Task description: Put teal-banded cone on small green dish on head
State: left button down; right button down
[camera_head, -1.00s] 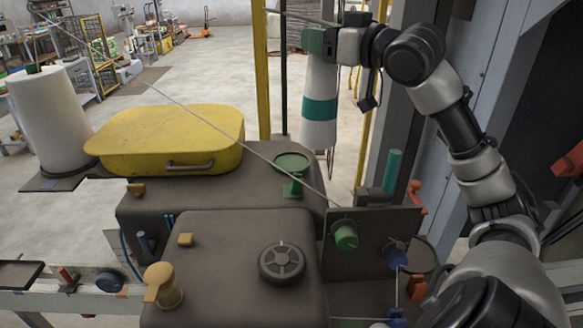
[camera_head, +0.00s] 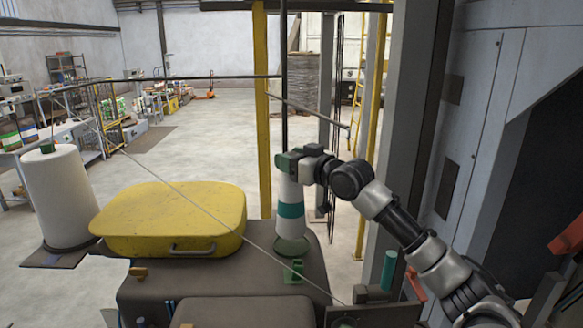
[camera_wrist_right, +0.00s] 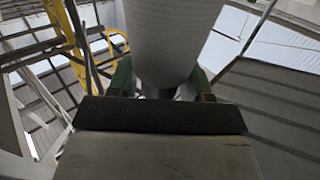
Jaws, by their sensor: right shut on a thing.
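The white cone with a teal band (camera_head: 291,209) hangs upright from my right gripper (camera_head: 290,166), which is shut on its top end. The cone's lower end is right over the small green dish (camera_head: 300,248), overlapping it in the picture; I cannot tell whether they touch. The dish stands on a green bracket (camera_head: 293,270) on the dark machine head. In the right wrist view, the pale cone body (camera_wrist_right: 172,40) fills the space between the green fingers (camera_wrist_right: 160,82). My left gripper is not in view.
A yellow lidded case (camera_head: 170,220) sits left of the dish. A white cone (camera_head: 58,195) stands farther left, and a thin thread crosses in front of the case. A yellow post (camera_head: 262,120) and dark rod rise behind the held cone. A teal cylinder (camera_head: 389,270) stands at right.

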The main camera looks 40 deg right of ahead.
notch_tip(320, 180, down, 4)
jog(key=shift+s+r+p, duration=0.1)
jog(key=shift+r+p, duration=0.05)
jog(key=shift+p, duration=0.65)
jog(key=shift+c, duration=2.3)
grip_release()
jog(key=s+d+b, duration=0.1)
jog(key=s+b, duration=0.5)
jog(key=s, duration=0.6)
